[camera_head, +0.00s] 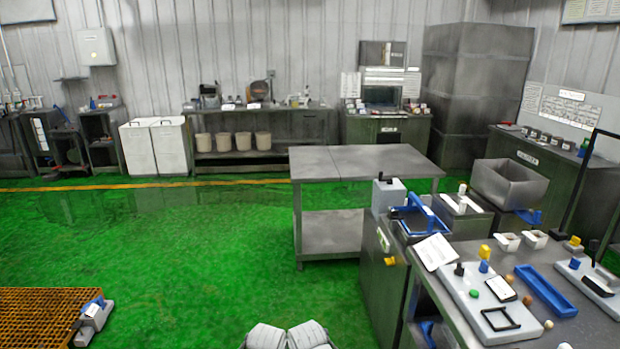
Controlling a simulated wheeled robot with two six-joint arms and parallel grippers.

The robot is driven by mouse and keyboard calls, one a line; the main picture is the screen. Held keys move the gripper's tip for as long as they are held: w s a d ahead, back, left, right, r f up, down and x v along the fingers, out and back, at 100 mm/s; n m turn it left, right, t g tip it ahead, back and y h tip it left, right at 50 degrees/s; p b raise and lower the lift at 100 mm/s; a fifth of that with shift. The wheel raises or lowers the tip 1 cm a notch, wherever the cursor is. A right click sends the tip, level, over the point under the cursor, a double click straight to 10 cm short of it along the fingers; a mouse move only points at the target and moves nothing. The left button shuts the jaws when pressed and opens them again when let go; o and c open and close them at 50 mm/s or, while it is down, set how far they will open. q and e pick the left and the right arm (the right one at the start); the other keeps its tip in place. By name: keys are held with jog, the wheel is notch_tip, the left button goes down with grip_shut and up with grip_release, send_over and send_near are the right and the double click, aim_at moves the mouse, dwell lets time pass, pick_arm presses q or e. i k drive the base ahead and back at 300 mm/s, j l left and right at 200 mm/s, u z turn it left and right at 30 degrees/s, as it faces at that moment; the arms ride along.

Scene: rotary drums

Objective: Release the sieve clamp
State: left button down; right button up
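I cannot tell for certain which part is the sieve clamp. A blue-framed fixture (436,222) with a dark inside sits on the near right bench, and a blue handle-like piece rises at its left. A grey box (389,197) with a small black knob stands just behind it to the left. A grey device with a blue part (95,313) lies at the right edge of an orange grating at lower left; its details are too small to read.
The near right bench holds a white control panel (478,290), a blue tray (545,290) and several small coloured knobs. A grey metal table (365,163) stands behind. An orange grating (38,318) fills the lower left. The green floor (200,250) between is clear.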

aim_at(394, 214)
jog(key=i+z, duration=0.1)
jog(key=i, duration=0.7)
jog(key=i+j+z, duration=0.15)
jog(key=i, duration=0.6)
jog(key=i+l+z, duration=0.15)
jog(key=i+z, duration=0.3)
jog(key=i+j+z, duration=0.1)
jog(key=i+z, duration=0.4)
jog(key=i, duration=0.15)
